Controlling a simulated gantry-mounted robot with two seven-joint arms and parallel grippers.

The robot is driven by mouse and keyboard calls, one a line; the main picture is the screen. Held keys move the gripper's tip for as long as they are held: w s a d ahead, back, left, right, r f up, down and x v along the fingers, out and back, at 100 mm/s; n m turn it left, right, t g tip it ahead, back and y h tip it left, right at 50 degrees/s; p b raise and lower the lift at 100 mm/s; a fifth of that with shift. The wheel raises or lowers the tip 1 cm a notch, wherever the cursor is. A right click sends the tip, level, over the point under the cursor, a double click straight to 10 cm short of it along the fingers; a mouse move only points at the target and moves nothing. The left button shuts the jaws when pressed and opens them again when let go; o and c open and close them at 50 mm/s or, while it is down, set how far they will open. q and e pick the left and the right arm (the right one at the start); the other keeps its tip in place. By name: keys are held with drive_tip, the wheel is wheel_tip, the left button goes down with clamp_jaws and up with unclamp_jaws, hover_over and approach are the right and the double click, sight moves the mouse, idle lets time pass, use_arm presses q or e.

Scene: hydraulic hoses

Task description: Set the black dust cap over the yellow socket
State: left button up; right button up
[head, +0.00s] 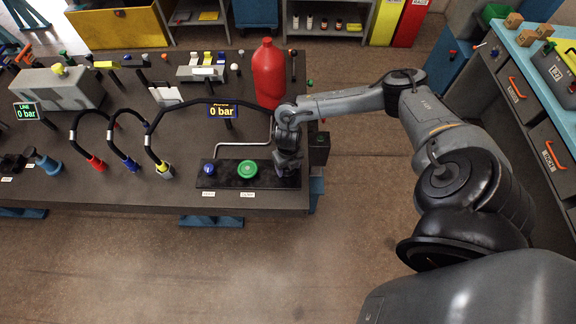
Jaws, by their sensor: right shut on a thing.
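My right gripper (287,164) points down over the right end of the black button panel (225,181), near the bench's right front corner. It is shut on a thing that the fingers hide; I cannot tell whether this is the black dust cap. A yellow fitting (163,170) sits at the lower end of a black hose, left of the panel and well apart from the gripper. I cannot tell whether it is the yellow socket. Small dark pieces (14,162) lie at the bench's far left, too small to identify. My left gripper is not in view.
A red bottle (268,75) stands just behind my right gripper. A long black hose (195,102) arches toward the wrist. Red (96,163) and blue (131,165) fittings stand left of the yellow one. The panel has a blue knob (209,169) and a green button (247,169).

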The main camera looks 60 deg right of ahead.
drive_tip(key=shift+f, duration=0.4)
drive_tip(key=o, duration=1.1)
drive_tip(key=shift+r, duration=0.15)
drive_tip(key=shift+r, duration=0.25)
wheel_tip(320, 180, up, 10)
drive_tip(key=shift+r, duration=0.1)
